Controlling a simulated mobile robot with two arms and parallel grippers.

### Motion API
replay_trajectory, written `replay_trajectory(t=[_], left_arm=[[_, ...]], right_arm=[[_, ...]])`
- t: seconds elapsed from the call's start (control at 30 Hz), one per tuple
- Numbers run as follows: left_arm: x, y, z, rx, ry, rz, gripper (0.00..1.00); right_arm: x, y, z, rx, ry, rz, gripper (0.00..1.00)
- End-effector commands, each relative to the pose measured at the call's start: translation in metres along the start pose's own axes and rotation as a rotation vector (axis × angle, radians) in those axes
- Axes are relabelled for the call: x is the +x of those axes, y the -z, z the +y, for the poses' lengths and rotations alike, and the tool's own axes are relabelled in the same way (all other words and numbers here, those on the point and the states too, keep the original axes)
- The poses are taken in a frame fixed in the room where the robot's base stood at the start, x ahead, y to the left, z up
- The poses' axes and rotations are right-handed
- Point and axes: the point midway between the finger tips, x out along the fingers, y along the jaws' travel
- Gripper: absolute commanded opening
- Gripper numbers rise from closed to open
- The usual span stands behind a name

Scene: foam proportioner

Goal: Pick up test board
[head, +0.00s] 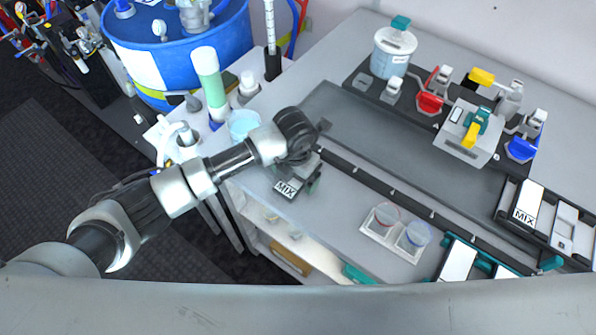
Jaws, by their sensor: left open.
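My left arm reaches in from the left, and its left gripper (304,179) is over the front part of the bench. The gripper is open, with its dark fingers pointing down. A small dark board with a white label reading MIX (287,188) lies at the fingers, partly hidden by the gripper; I cannot tell whether they touch. Another white board marked MIX (527,201) lies in a black rack at the right. A plain white board (458,262) lies in a teal holder at the front right. No label tells which is the test board. My right gripper is not in view.
A white tray with two cups (380,238) stands right of the gripper. A dark rail runs diagonally behind it. Valves with red, yellow and blue handles (430,102) stand at the back right. A blue drum (178,50) and green-filled cylinder (209,82) are at the left.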

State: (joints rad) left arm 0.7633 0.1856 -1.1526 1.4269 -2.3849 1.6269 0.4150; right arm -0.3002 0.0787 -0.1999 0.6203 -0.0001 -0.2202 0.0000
Motion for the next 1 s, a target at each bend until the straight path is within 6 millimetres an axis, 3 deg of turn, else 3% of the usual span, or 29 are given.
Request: replay_trajectory(t=[0.23,0.6,1.0], left_arm=[[0.0033,-0.0001,-0.0002,0.001,0.0,0.0,0.89],[0.0028,-0.0001,-0.0001,0.001,0.001,-0.001,0.35],[-0.0053,-0.0008,0.0001,0.001,0.001,-0.003,0.35]], right_arm=[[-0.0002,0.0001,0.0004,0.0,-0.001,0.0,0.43],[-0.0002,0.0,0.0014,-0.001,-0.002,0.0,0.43],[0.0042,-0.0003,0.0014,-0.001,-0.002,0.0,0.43]])
